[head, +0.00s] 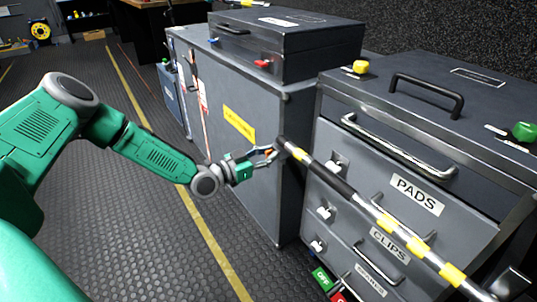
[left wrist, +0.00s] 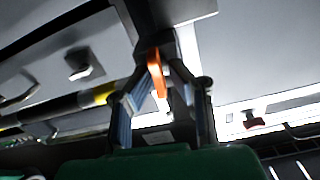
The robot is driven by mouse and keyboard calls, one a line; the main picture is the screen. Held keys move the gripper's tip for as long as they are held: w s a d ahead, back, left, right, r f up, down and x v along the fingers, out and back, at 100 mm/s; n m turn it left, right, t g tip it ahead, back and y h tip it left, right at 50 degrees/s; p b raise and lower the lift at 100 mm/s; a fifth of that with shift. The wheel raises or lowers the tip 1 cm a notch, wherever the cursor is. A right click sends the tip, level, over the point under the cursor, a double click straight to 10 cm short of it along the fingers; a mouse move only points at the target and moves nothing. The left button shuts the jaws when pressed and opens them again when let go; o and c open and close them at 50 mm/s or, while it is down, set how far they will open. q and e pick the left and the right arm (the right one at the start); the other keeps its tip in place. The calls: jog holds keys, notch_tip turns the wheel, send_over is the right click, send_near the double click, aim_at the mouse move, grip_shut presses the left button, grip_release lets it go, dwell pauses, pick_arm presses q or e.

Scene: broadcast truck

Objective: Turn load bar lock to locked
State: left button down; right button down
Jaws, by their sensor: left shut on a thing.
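The load bar (head: 340,187) is a dark and silver bar with yellow bands. It runs slantwise across the front of the drawer cabinet, and part of it shows at the left in the left wrist view (left wrist: 62,105). Its lock is a small orange lever (left wrist: 158,76) at the bar's end, between my left fingers. In the head view only a speck of orange shows there. My left gripper (head: 272,153) is shut on this lever, and its fingers also show in the left wrist view (left wrist: 162,88). The lock's exact setting is hard to tell. My right gripper is not in view.
The grey drawer cabinet (head: 340,148) has drawers labelled PADS and CLIPS, with metal handles. A grey case (head: 290,45) sits on the tall grey cabinet (head: 235,160) beside it. The floor at left is clear.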

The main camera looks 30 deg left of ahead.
pick_arm(q)
jog(key=shift+r+m+p, duration=0.1)
jog(key=shift+m+p, duration=0.65)
jog(key=shift+m, duration=0.15)
jog(key=m+p, duration=0.1)
jog(key=m, duration=0.1)
jog(key=shift+d+m+p, duration=0.15)
jog(key=shift+m+p, duration=0.15)
jog(key=shift+s+d+f+m+p, duration=0.1)
jog(key=shift+f+m+p, duration=0.15)
jog(key=shift+m+p, duration=1.2)
jog(key=shift+s+d+f+m+p, duration=0.1)
jog(key=shift+f+m+p, duration=0.1)
jog(key=shift+m, duration=2.35)
jog(key=shift+s+d+f+m+p, duration=0.1)
jog(key=shift+f+m+p, duration=0.15)
jog(key=shift+m+p, duration=1.2)
jog(key=shift+f+m+b, duration=0.15)
jog(key=shift+m+b, duration=0.4)
jog(key=shift+m, duration=0.2)
jog(key=c, duration=1.7)
grip_release()
